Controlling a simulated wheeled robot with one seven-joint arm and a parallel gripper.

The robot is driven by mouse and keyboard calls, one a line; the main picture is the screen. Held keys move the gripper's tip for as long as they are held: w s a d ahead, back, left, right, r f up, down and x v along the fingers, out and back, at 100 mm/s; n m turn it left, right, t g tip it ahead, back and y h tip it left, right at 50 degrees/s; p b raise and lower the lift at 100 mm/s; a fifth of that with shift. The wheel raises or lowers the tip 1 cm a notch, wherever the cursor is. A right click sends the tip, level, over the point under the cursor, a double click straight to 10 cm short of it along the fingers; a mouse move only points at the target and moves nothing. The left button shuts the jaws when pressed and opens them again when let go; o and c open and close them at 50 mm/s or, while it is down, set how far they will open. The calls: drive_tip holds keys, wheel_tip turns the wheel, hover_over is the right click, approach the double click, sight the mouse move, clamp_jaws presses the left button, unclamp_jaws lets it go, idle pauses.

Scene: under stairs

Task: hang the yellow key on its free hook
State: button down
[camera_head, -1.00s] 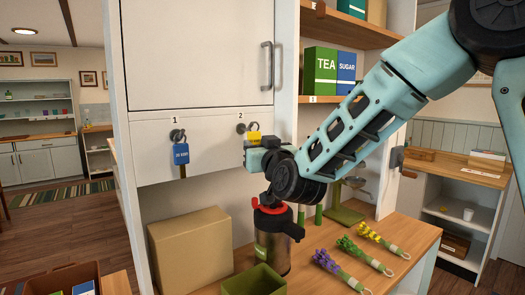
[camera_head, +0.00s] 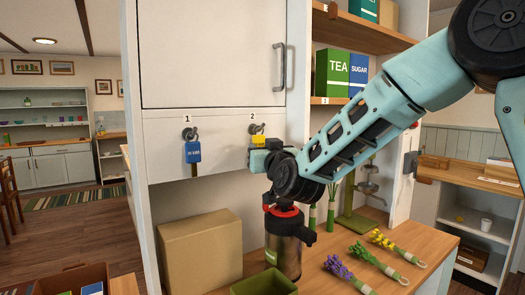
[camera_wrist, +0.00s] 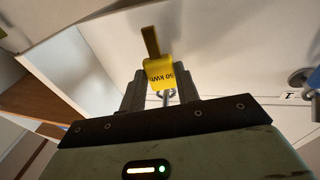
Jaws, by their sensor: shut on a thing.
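The yellow key (camera_head: 258,141) has a block-shaped tag and hangs just below the grey hook under number 2 (camera_head: 254,129) on the white panel. My gripper (camera_head: 261,147) is shut on it. In the wrist view, the fingers (camera_wrist: 160,90) stand on both sides of the yellow tag (camera_wrist: 160,76), whose narrow shaft points up in that picture. Part of the metal hook (camera_wrist: 168,97) shows between the fingers beside the tag. I cannot tell whether the key's loop is around the hook, as the gripper and tag hide it.
A blue key (camera_head: 193,152) hangs on the hook under number 1 (camera_head: 189,134), to the left. Below are a dark flask (camera_head: 284,255) with a red collar, a cardboard box (camera_head: 200,250) and a green bin (camera_head: 263,282). Flower bunches (camera_head: 362,254) lie on the counter.

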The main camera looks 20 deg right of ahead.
idle(0.3)
drive_tip(key=shift+c, duration=1.8)
unclamp_jaws()
drive_tip(key=s+d+b, duration=0.1)
drive_tip(key=s+b, duration=0.1)
drive_tip(key=s, duration=0.6)
drive_tip(key=shift+s+d+f+b, duration=0.25)
drive_tip(key=shift+s+f+b, duration=0.05)
drive_tip(key=shift+s+b, duration=0.1)
